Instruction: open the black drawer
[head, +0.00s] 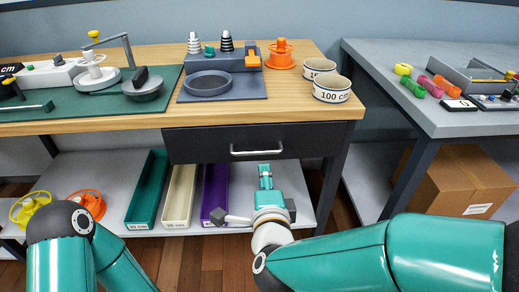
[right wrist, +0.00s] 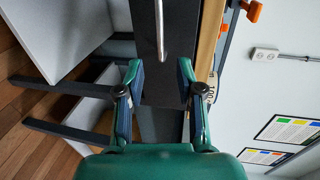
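The black drawer (head: 200,143) sits shut under the wooden worktop, with a light metal bar handle (head: 256,151) on its front. My right gripper (head: 264,168) is just below the handle in the head view, pointing at the drawer. In the right wrist view its two fingers (right wrist: 160,70) are spread with nothing between them. The drawer front (right wrist: 150,85) shows beyond them, and the handle (right wrist: 160,28) lies ahead, towards the top of the picture. I cannot tell any contact. My left arm is at the lower left of the head view; its gripper does not show.
The wooden worktop (head: 130,124) carries trays, cones and two white bowls (head: 331,89). A lower shelf (head: 115,168) holds green, cream and purple bins (head: 215,190). A grey side table (head: 440,118) stands right, with a cardboard box (head: 460,180) below it.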

